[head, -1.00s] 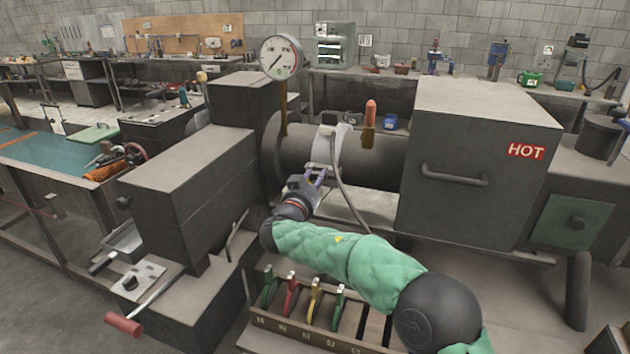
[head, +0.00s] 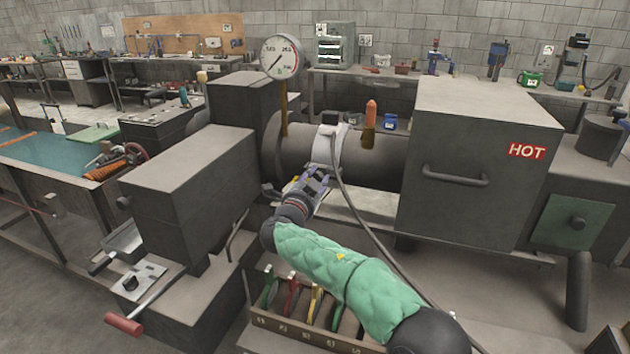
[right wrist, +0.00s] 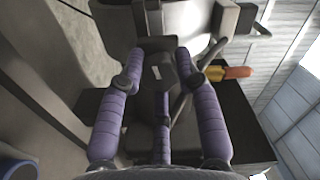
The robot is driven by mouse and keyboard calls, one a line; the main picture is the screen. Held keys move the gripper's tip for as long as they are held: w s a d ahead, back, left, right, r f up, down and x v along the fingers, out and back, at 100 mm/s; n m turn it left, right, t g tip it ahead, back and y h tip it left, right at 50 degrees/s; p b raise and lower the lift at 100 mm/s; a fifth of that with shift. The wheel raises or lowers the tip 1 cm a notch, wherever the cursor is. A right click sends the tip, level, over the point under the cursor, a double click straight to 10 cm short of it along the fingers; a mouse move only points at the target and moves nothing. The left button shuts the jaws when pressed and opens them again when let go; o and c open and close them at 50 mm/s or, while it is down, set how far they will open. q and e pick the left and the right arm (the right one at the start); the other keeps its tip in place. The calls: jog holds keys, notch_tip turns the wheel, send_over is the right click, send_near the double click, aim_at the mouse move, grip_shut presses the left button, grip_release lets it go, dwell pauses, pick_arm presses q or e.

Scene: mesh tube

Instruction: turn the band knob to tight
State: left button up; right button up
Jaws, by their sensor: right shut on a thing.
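The pale band (head: 328,148) sits around the dark horizontal barrel (head: 378,162), with a cable running down from it. My right gripper (head: 316,173) is at the lower front of the band. In the right wrist view its purple fingers (right wrist: 159,68) are on either side of a dark knob (right wrist: 156,84) with a small pale mark, and are shut on it. The fingers hide most of the knob in the head view. I cannot read its setting. My left gripper is not in view.
A dial gauge (head: 282,57) stands on a post left of the band. An orange-tipped fitting (head: 370,115) rises from the barrel at right. The box marked HOT (head: 480,150) is further right. A rack of coloured handles (head: 300,332) is below my right arm.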

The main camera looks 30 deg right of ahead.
jog(key=shift+d+r+m, duration=0.15)
jog(key=shift+m, duration=0.45)
jog(key=shift+s, duration=0.1)
jog(key=o, duration=1.2)
jog(key=shift+c, duration=0.2)
jog(key=v, duration=1.2)
